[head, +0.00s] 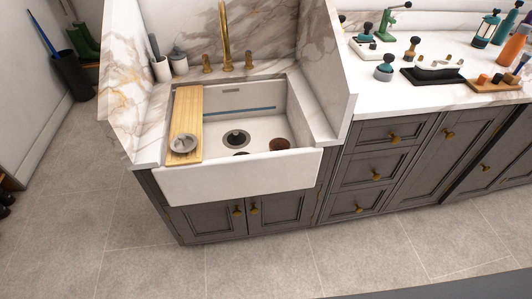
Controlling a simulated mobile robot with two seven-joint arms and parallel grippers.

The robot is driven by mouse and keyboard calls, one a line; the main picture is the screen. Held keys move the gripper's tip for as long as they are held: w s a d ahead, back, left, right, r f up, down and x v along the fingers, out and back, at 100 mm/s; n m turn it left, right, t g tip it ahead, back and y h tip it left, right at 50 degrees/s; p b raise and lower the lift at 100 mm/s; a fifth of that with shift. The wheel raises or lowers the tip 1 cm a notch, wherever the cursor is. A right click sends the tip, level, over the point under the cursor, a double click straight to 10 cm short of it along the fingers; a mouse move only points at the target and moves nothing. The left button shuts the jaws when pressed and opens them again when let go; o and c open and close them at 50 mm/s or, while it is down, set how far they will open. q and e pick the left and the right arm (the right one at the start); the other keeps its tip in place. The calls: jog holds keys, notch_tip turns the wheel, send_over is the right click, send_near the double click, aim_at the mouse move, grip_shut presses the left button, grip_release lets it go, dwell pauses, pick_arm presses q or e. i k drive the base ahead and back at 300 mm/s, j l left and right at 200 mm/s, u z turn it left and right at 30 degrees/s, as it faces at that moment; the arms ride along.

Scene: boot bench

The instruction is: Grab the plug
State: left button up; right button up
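No gripper of mine is in view. The white sink (240,171) stands in a grey cabinet, with a dark round drain (236,138) in its floor. A brown round object (279,144) lies in the sink at the front right. A small dark object (241,153) shows just behind the front wall, mostly hidden by it. A wooden board (188,107) lies across the sink's left side, with a round pale grey dish-like thing (184,143) on its near end. I cannot tell for sure which of these small things is the plug.
A brass tap (224,35) rises behind the sink. Cups (161,69) stand at the back left. A marble side wall (325,65) divides the sink from the right counter (375,97), which holds several stamps and tools. The tiled floor in front (150,255) is clear.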

aim_at(235, 138)
jog(key=i+j+z, duration=0.4)
jog(key=j, duration=0.25)
jog(key=i+j+z, duration=0.2)
jog(key=j+z, duration=0.2)
jog(key=j, duration=0.3)
jog(key=i, duration=0.05)
